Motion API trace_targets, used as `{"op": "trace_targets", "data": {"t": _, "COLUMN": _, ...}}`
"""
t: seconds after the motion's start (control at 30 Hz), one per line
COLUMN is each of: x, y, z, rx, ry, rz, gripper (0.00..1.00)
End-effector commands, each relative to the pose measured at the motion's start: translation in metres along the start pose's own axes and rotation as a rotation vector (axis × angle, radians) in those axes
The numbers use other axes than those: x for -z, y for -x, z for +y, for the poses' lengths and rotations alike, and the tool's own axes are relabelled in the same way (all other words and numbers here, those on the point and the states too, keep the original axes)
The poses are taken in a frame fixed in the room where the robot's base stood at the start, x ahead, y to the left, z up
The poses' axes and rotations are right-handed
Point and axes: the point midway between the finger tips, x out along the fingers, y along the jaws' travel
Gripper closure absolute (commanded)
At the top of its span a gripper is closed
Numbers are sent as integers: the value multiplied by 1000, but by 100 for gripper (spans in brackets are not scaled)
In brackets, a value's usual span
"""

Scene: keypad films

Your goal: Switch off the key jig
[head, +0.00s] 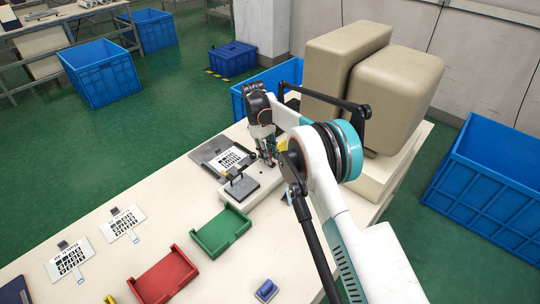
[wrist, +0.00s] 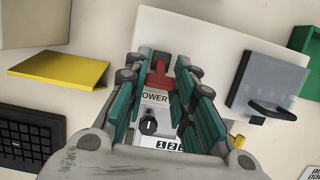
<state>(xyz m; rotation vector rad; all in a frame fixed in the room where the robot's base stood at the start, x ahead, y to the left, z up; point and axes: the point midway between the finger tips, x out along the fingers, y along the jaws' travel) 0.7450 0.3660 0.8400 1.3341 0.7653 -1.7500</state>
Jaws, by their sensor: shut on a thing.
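The key jig is a pale base (wrist: 222,48) with a grey block (wrist: 270,82) and a black handle at its right in the wrist view. The block (head: 241,187) also shows in the head view. A red switch piece (wrist: 158,78) stands by the POWER label (wrist: 155,97). A black round part with a white mark (wrist: 148,126) and part of a number display (wrist: 170,145) lie nearer. My gripper (wrist: 161,66) is shut on the red switch piece, its fingers on either side. In the head view my gripper (head: 266,158) is low at the jig's far end, and the switch is hidden.
A dark plate with a keypad film (head: 230,158) lies beside the jig. Green (head: 221,234) and red (head: 163,278) trays, film cards (head: 122,222) and a small blue object (head: 266,290) lie nearer. Large beige boxes (head: 400,98) stand behind my arm. A yellow tray (wrist: 60,70) shows in the wrist view.

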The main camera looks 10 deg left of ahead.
Motion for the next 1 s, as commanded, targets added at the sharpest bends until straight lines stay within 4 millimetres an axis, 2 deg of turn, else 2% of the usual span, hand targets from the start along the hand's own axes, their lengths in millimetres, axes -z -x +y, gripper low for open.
{"op": "trace_targets", "data": {"t": 0.4, "x": 11, "y": -6, "z": 4, "rx": -4, "ry": -1, "rz": -120, "gripper": 100}}
{"op": "trace_targets", "data": {"t": 1.0, "x": 6, "y": -1, "z": 1, "rx": -2, "ry": -3, "rz": -171, "gripper": 100}}
